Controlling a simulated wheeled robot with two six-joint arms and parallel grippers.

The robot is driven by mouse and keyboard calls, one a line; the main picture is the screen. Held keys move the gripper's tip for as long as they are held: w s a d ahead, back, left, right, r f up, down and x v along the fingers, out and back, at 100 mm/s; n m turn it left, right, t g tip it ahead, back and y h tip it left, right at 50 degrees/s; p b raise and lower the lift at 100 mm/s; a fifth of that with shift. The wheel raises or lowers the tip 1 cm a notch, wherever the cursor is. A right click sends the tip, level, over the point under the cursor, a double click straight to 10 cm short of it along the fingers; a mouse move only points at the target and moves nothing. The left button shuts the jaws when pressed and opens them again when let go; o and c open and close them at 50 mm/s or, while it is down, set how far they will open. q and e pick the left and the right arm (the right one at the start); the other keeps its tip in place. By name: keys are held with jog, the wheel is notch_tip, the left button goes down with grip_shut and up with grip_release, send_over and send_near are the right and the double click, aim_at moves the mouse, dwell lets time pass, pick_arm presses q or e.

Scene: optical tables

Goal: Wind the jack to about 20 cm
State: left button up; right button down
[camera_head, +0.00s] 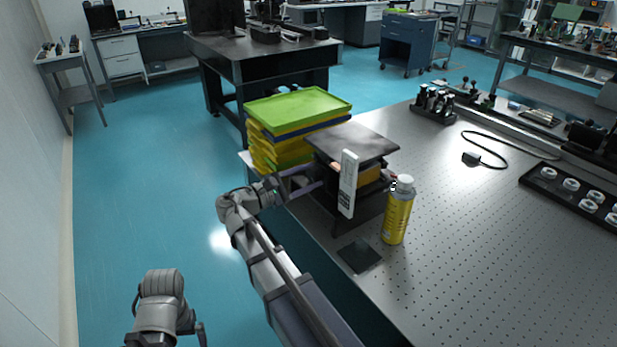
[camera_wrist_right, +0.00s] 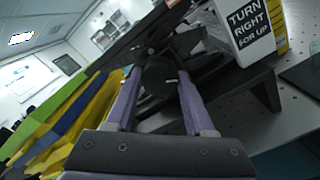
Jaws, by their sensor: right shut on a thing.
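The jack has a flat dark top plate (camera_head: 352,140) and stands at the near left edge of the perforated table, its plate raised above its base. A white upright scale card (camera_head: 347,183) stands at its front. In the right wrist view a sign (camera_wrist_right: 248,30) reads "TURN RIGHT FOR UP". My right gripper (camera_head: 302,182) reaches in at the jack's left side. In the right wrist view its two purple fingers (camera_wrist_right: 160,88) are shut on the black round knob (camera_wrist_right: 158,74). Part of my left arm shows at bottom left; its gripper is not visible.
Stacked yellow, blue and green trays (camera_head: 298,106) stand close behind the jack on the left. A yellow bottle with a white cap (camera_head: 397,212) stands right of it. A small dark pad (camera_head: 359,255) lies in front. The table's middle is mostly clear.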

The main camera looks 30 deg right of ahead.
dwell(0.5)
jog(key=shift+c, duration=1.3)
grip_release()
jog(key=a, duration=0.7)
jog(key=shift+s+a, duration=0.3)
jog(key=shift+a, duration=0.1)
jog(key=shift+d, duration=0.1)
jog(key=shift+w+d, duration=0.15)
jog(key=shift+d, duration=1.8)
jog(key=shift+w+d, duration=0.15)
jog(key=shift+d, duration=1.75)
